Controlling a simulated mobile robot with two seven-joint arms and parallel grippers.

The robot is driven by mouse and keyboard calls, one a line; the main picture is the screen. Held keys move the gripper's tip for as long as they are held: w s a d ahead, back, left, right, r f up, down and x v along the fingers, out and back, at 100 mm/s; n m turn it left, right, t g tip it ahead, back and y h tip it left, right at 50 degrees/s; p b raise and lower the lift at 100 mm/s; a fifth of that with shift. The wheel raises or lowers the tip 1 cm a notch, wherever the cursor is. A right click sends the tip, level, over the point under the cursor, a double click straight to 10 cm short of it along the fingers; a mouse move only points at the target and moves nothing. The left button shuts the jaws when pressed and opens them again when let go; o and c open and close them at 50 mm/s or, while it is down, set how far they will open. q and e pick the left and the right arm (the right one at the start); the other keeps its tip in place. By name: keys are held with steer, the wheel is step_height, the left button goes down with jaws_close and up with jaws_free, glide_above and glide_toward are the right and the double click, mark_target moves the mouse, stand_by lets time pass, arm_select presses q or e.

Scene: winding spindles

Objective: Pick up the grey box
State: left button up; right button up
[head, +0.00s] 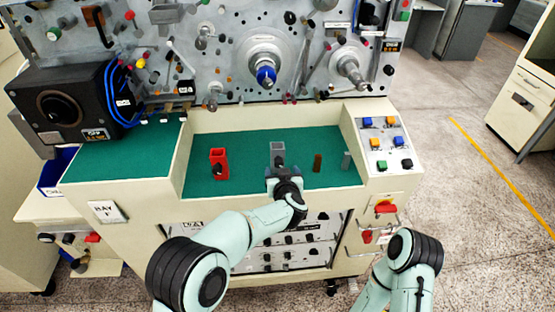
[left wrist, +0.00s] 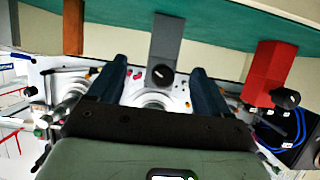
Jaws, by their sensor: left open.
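The grey box (head: 278,148) stands upright on the green work surface of the machine, near the middle. In the left wrist view the grey box (left wrist: 168,38) shows a round black knob and lies beyond and between my finger lines. Whether the fingertips flank the box cannot be told. My right arm is at the lower right; its gripper is out of view.
A red box (head: 219,164) stands to the left of the grey box. A raised cream rim (head: 180,172) borders the green surface. A button panel (head: 386,141) is on the right.

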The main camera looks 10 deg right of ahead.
arm_select(q)
steer(key=x, duration=0.3)
steer(key=shift+w+f, duration=0.2)
steer(key=shift+w, duration=0.05)
steer(key=x, duration=0.1)
steer(key=p+x, duration=0.1)
steer(key=x, duration=0.1)
steer(key=shift+w+a+f, duration=0.1)
steer(key=shift+w+a, duration=0.1)
steer(key=shift+a, duration=0.1)
steer(key=shift+w+f, duration=0.3)
steer(key=shift+w, duration=0.2)
steer(key=shift+s, duration=0.1)
arm_select(e)
steer(key=shift+w+r, duration=0.9)
steer(key=shift+r, duration=0.15)
arm_select(q)
steer(key=shift+s, duration=0.1)
steer(key=c, duration=1.2)
steer(key=shift+o, duration=0.2)
steer(key=shift+r, duration=0.1)
